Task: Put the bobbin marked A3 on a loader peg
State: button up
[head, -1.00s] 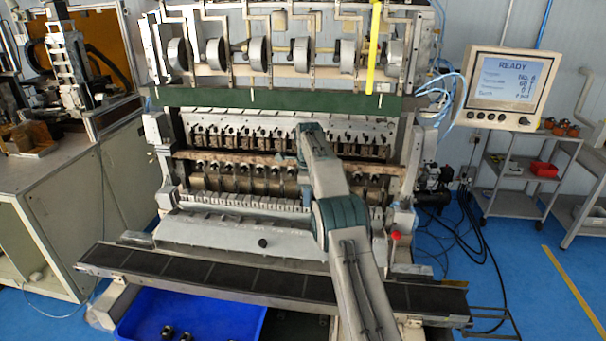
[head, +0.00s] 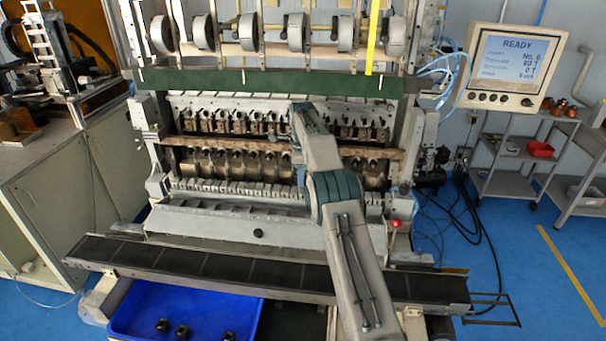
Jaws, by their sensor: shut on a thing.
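My arm (head: 341,228) rises from the bottom right of centre and bends over the front of the coil winder (head: 225,220). Its far end (head: 305,118) lies in front of the machine's rows of spindles. My gripper is hidden behind the arm, so its jaws and anything in them do not show. A row of dark spindle parts (head: 220,162) runs across the machine; which of these are loader pegs I cannot tell. No bobbin marked A3 can be made out.
A long dark tray or conveyor (head: 215,268) crosses the front. A blue bin (head: 232,322) below holds several small dark parts (head: 182,331). A screen (head: 512,60) reading READY hangs at the right. A red knob (head: 396,224) sits beside the arm. A cabinet (head: 60,200) stands left.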

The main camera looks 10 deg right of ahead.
jog(key=shift+f, duration=0.15)
jog(key=shift+f+b, duration=0.5)
jog(key=shift+f, duration=0.45)
jog(key=o, duration=1)
